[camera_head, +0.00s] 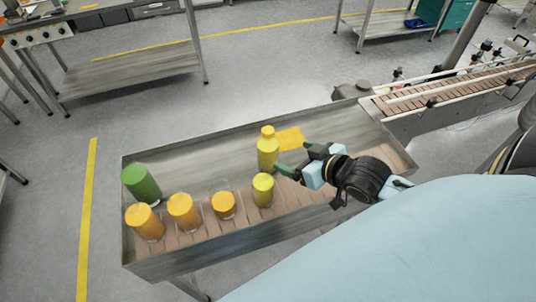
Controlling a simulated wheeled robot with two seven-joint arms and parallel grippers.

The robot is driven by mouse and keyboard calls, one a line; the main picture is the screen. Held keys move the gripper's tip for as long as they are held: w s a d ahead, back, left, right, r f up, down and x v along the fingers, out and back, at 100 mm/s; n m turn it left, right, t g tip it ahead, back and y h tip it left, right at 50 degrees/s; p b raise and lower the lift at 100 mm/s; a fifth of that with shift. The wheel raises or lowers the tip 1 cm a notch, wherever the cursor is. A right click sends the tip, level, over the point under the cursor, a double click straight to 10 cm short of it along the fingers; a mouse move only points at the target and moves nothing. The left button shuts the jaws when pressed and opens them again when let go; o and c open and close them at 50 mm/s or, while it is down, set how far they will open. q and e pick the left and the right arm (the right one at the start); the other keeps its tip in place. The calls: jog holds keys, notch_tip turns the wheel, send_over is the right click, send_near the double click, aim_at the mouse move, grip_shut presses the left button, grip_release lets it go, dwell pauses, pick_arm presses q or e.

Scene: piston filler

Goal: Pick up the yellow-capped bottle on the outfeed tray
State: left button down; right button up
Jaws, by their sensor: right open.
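The yellow-capped bottle (267,154) stands upright on the outfeed tray (190,256), a long metal trough with a brown slatted floor. Its cap is on and its body is yellow. My right gripper (294,159) is open and empty, just right of the bottle, with its dark green fingertips pointing towards it. The nearer fingertip shows close to the bottle's lower right side; I cannot tell whether it touches. My left gripper is not in view.
A yellow-green container (263,191) stands close in front of the bottle. Several orange containers (184,212) and a green one (141,183) stand further left. A conveyor (450,90) joins the tray at right.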

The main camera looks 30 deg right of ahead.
aim_at(273, 148)
jog(key=x, duration=0.8)
jog(key=shift+r+b, duration=0.1)
jog(key=shift+b, duration=0.2)
jog(key=shift+d+x, duration=0.15)
jog(key=shift+x, duration=1.2)
jog(key=shift+d+x, duration=0.15)
jog(key=shift+x, duration=1.2)
jog(key=shift+c, duration=0.4)
jog(key=c, duration=1.3)
